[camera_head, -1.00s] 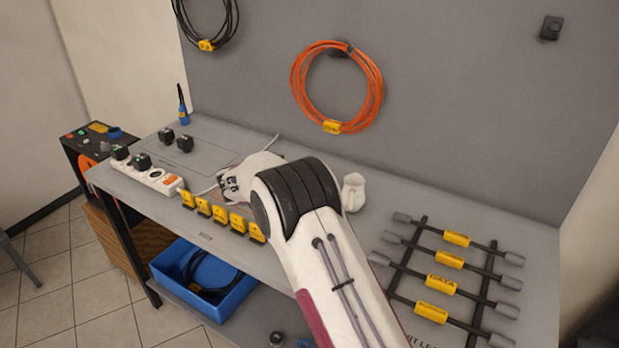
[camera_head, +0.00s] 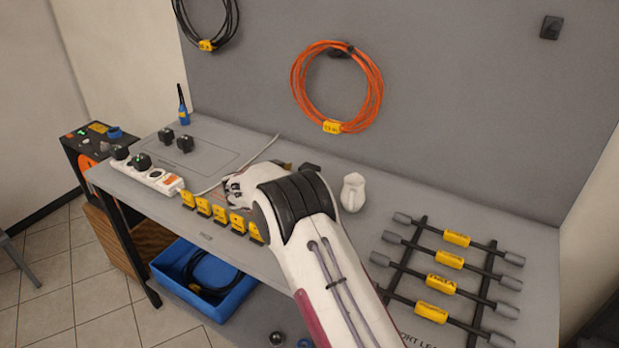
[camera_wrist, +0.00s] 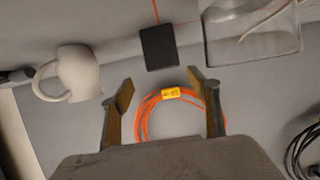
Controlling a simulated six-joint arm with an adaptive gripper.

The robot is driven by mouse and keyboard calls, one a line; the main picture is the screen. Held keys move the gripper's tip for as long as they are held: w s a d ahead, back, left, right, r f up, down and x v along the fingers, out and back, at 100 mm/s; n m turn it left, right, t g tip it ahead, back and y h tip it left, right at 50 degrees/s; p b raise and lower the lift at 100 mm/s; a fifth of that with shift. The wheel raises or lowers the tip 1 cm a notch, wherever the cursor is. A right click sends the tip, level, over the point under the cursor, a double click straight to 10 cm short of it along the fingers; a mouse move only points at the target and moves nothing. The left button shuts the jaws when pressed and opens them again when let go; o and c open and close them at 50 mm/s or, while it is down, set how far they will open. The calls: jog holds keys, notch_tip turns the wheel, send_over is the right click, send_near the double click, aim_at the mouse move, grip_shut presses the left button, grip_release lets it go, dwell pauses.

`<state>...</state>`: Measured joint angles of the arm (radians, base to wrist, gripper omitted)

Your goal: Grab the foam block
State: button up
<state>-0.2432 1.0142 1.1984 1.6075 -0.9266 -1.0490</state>
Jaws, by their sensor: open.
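The foam block appears to be the dark, square-edged block (camera_wrist: 158,47) on the bench top in the wrist view, above the middle of the picture. My gripper (camera_wrist: 160,84) is open and empty. Its two brown-faced fingers stand wide apart at the lower left and right, and the block lies beyond their tips, roughly between their lines. In the head view my arm hides most of the gripper. A small dark shape shows just behind my wrist there, but I cannot tell whether it is the block or a finger.
A white mug (camera_head: 353,192) stands right of my wrist; it also shows in the wrist view (camera_wrist: 78,75). Yellow tags (camera_head: 221,214), a power strip (camera_head: 153,178) and a cable rack (camera_head: 447,265) flank the work area. An orange cable coil (camera_head: 377,85) hangs behind.

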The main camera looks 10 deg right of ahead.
jog(key=shift+w+d+f, duration=0.1)
jog(key=shift+w+d, duration=0.05)
jog(key=shift+w, duration=0.05)
dwell(0.3)
jog(key=shift+a+x, duration=0.2)
jog(key=shift+x, duration=2.45)
jog(key=shift+w+a, duration=0.1)
jog(key=c, duration=1)
